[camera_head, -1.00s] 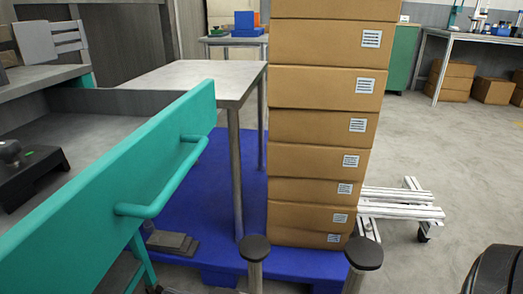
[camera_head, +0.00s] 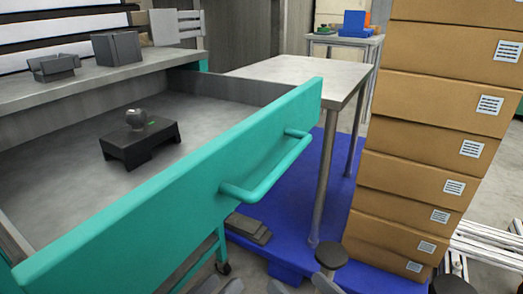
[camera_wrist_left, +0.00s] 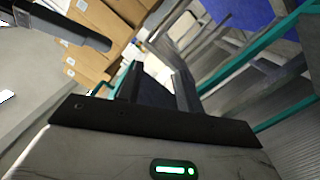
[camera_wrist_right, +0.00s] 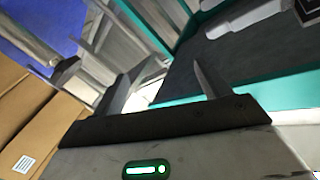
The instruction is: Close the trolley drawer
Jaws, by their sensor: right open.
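The trolley drawer (camera_head: 95,165) is pulled out in the head view. Its teal front (camera_head: 180,195) runs diagonally from lower left to upper right, with a teal bar handle (camera_head: 265,180) on its outer face. A dark block with a round knob (camera_head: 140,140) sits inside. My left gripper (camera_wrist_left: 158,80) has its dark fingers somewhat apart; I see nothing clearly held. My right gripper (camera_wrist_right: 158,85) is open and empty, with teal trolley parts (camera_wrist_right: 148,25) beyond its fingers. Pale tips at the head view's bottom edge are cut off, so their distance to the handle is unclear.
A tall stack of cardboard boxes (camera_head: 425,130) stands at right on a blue pallet (camera_head: 270,238). A grey table (camera_head: 300,70) stands behind the drawer front. Grey holders (camera_head: 117,47) rest on the trolley top (camera_head: 90,80). Pale metal frame parts (camera_head: 490,240) lie at far right.

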